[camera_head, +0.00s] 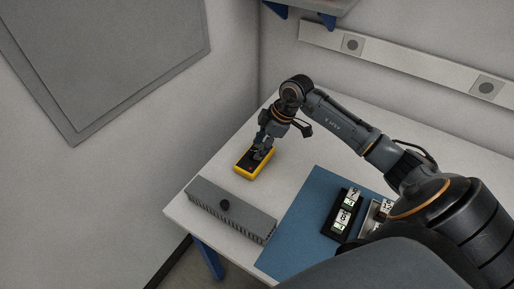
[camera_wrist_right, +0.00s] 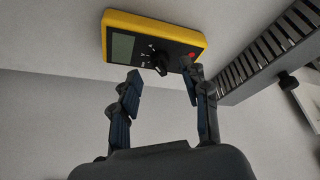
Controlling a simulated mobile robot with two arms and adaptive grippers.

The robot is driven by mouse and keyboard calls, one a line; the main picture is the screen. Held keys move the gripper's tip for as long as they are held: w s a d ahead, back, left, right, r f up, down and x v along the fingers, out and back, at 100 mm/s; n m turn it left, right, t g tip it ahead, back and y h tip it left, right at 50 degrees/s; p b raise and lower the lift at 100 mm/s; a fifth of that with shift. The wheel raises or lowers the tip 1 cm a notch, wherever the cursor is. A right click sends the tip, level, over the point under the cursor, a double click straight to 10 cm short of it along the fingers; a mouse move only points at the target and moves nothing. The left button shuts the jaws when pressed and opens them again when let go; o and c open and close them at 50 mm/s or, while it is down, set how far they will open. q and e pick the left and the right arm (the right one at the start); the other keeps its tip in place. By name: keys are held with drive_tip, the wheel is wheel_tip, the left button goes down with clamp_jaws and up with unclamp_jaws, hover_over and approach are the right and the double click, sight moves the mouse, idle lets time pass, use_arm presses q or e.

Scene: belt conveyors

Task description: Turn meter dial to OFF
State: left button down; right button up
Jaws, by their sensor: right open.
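The yellow and black meter (camera_head: 243,171) lies on the white table near its back left edge. In the right wrist view the meter (camera_wrist_right: 118,22) shows a grey display (camera_wrist_right: 122,47), a dark round dial (camera_wrist_right: 160,60) and a red spot (camera_wrist_right: 184,53). My right gripper (camera_head: 262,153) is over the meter and hides part of its face in the head view. In the right wrist view its fingers (camera_wrist_right: 164,88) are apart and empty, with the dial between and beyond them. I cannot tell the dial's exact setting. My left gripper is not in view.
A blue mat (camera_head: 296,228) holds a black block with white switches (camera_head: 342,214). A wall rail with sockets (camera_head: 420,66) runs behind. Bare table lies right of the meter.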

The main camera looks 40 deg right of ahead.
sight(253, 154)
drive_tip(key=shift+x, duration=1.3)
clamp_jaws()
